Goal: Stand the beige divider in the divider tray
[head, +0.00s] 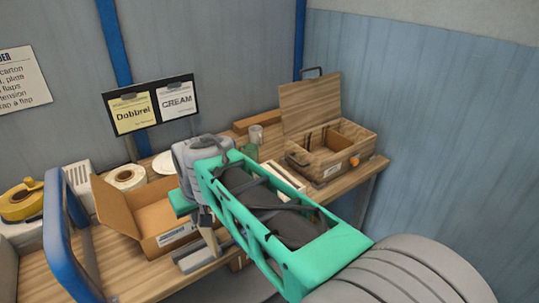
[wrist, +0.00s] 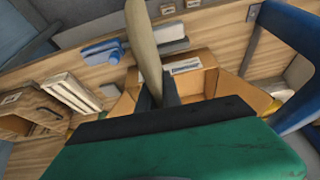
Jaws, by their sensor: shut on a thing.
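My gripper (wrist: 158,97) is shut on the beige divider (wrist: 145,45), a long pale piece with a rounded end that juts out past the dark fingers in the wrist view. In the head view the divider (head: 209,238) hangs below my gripper, at the front right of the open carton, clear of the carton's inside as far as I can tell. A pale slotted tray (wrist: 72,97), which looks like the divider tray, lies on the bench at the left of the wrist view. In the head view my arm partly hides this tray (head: 283,171).
An open cardboard carton (head: 155,218) stands on the bench, left of my gripper. A wooden box (head: 345,160) with a raised lid stands at the far right. A blue rail (head: 58,230) rises at left.

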